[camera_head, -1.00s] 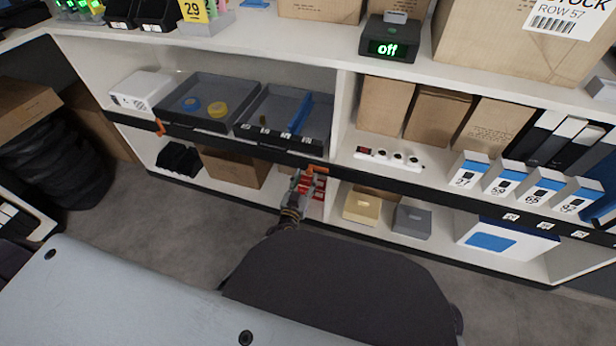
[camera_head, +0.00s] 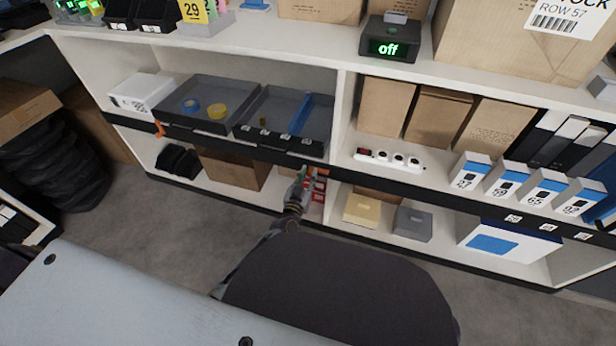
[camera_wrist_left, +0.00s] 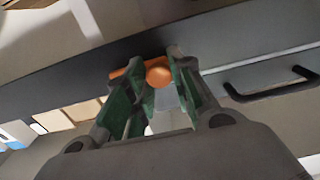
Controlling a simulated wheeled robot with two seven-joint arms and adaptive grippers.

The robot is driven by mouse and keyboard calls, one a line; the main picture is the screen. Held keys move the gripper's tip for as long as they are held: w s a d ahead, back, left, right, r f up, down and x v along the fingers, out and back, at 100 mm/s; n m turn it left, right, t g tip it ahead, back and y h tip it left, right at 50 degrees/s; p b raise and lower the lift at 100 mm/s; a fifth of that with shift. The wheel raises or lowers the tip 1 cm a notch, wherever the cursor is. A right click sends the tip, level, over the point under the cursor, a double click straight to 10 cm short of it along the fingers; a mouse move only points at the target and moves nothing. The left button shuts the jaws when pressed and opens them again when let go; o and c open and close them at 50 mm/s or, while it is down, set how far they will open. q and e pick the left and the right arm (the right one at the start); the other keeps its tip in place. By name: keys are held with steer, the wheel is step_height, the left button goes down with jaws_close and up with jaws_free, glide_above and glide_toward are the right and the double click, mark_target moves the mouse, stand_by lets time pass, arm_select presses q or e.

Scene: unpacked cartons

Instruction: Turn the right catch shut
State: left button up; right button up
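The right catch (camera_head: 321,171) is a small orange lever on the dark shelf rail, below the right grey drawer; my gripper partly covers it. In the left wrist view the catch (camera_wrist_left: 158,72) shows a round orange knob with an arm reaching left, roughly level. My left gripper (camera_head: 303,180) is at the catch. In the left wrist view its green-padded fingers (camera_wrist_left: 160,68) are apart, with the knob between or just beyond their tips; I cannot tell whether they touch it. The left catch (camera_head: 160,129) is another orange lever further left. My right gripper is out of view.
The grey right drawer (camera_head: 270,142) is above the gripper. A dark drawer handle (camera_wrist_left: 272,90) lies right of the fingers in the wrist view. Red items (camera_head: 319,190) stand behind the gripper on the lower shelf, with yellow (camera_head: 361,209) and grey (camera_head: 412,223) boxes to the right.

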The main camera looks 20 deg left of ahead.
arm_select(q)
jaws_close()
